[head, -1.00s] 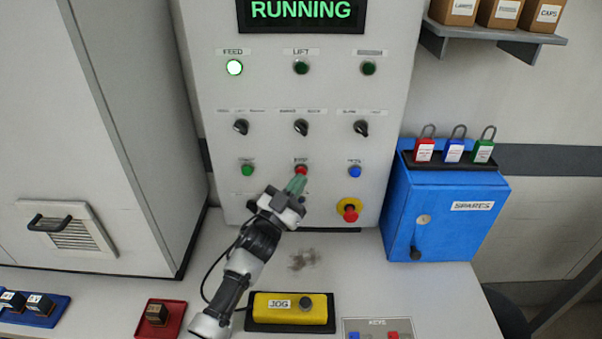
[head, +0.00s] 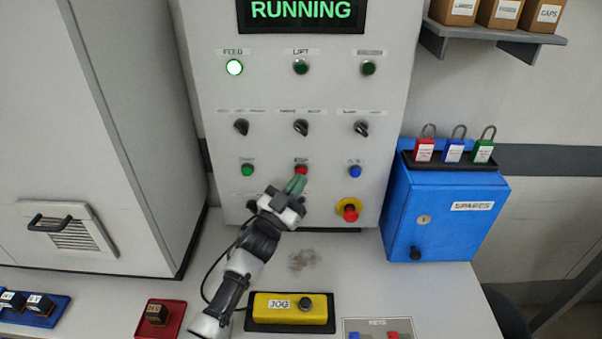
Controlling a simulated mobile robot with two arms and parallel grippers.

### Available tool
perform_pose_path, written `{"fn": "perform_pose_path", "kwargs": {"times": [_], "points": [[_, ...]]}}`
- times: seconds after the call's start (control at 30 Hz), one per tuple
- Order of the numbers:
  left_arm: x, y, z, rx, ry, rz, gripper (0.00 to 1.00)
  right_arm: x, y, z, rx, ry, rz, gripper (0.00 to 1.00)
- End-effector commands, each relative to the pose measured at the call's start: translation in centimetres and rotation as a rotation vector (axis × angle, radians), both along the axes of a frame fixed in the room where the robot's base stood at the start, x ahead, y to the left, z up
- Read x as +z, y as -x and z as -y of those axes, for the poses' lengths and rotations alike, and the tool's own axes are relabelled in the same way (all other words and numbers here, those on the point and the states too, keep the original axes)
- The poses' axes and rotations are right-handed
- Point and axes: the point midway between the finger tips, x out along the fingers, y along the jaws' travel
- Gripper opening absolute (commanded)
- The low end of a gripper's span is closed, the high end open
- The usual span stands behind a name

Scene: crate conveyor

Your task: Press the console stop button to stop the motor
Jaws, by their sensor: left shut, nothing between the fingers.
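The grey console panel (head: 215,110) stands upright at the back of the bench. Its display (head: 300,11) reads RUNNING in green, and the FEED lamp (head: 234,68) is lit. The red stop button (head: 301,169) is in the middle of the lower row, between a green button (head: 247,170) and a blue button (head: 355,171). My left gripper (head: 296,184) is shut and empty, with its greenish fingertips just below the red button and overlapping its lower edge in the picture. I cannot tell whether they touch it. My right gripper is not in view.
A red emergency knob on a yellow base (head: 350,210) is right of my gripper. Three dark selector knobs sit above the button row. A yellow JOG box (head: 288,309) lies on the bench, and a blue SPARES cabinet (head: 440,215) stands at right.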

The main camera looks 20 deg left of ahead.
Motion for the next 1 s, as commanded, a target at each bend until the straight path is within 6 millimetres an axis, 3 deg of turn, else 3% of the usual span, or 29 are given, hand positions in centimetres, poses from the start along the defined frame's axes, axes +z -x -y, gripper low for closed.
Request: {"fn": "perform_pose_path", "kwargs": {"times": [1.0], "points": [[0.01, -0.87, -0.26, 0.000, 0.000, 0.000, 0.00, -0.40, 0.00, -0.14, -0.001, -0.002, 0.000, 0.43]]}}
